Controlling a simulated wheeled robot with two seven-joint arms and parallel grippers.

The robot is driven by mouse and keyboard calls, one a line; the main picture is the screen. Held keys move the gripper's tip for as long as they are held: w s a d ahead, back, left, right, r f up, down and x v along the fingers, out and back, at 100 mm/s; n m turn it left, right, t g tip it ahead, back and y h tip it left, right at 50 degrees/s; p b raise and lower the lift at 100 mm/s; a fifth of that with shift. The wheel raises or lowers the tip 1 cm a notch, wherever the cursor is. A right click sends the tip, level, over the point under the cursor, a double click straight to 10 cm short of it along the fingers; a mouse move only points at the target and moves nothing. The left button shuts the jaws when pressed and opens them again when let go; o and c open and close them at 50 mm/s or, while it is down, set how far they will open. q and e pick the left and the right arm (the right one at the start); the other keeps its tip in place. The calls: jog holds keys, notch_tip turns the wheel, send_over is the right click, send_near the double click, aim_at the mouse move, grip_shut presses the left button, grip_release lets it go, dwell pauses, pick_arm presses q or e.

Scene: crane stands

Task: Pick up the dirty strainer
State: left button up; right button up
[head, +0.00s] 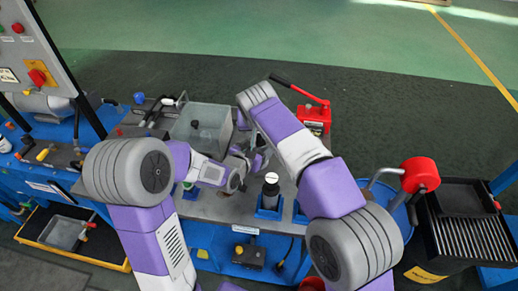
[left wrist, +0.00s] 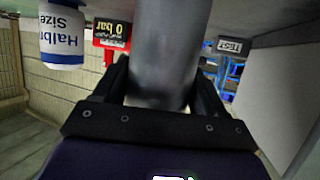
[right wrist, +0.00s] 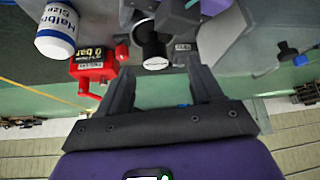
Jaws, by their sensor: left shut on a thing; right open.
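My left gripper (left wrist: 160,85) is shut on a smooth grey cylinder (left wrist: 165,45), seen close up in the left wrist view. It appears to be the strainer, but I cannot make out dirt on it. In the head view my left gripper (head: 242,165) is over the bench, left of a black cylinder with a white top (head: 271,180). My right gripper (right wrist: 155,90) is open and empty, with a black cylinder with a white end (right wrist: 153,50) beyond its fingertips. Its fingers are mostly hidden in the head view.
A clear grey container (head: 203,122) stands on the bench at the back left. A red hand pump (head: 313,116) is at the back right. A white and blue bottle (right wrist: 57,30) stands near the pump. A black grated cart (head: 465,225) is at the right.

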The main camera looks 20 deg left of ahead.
jog(key=x, duration=0.5)
jog(key=shift+w+d+f, duration=0.25)
jog(key=shift+w, duration=0.05)
jog(key=shift+c, duration=0.4)
grip_shut()
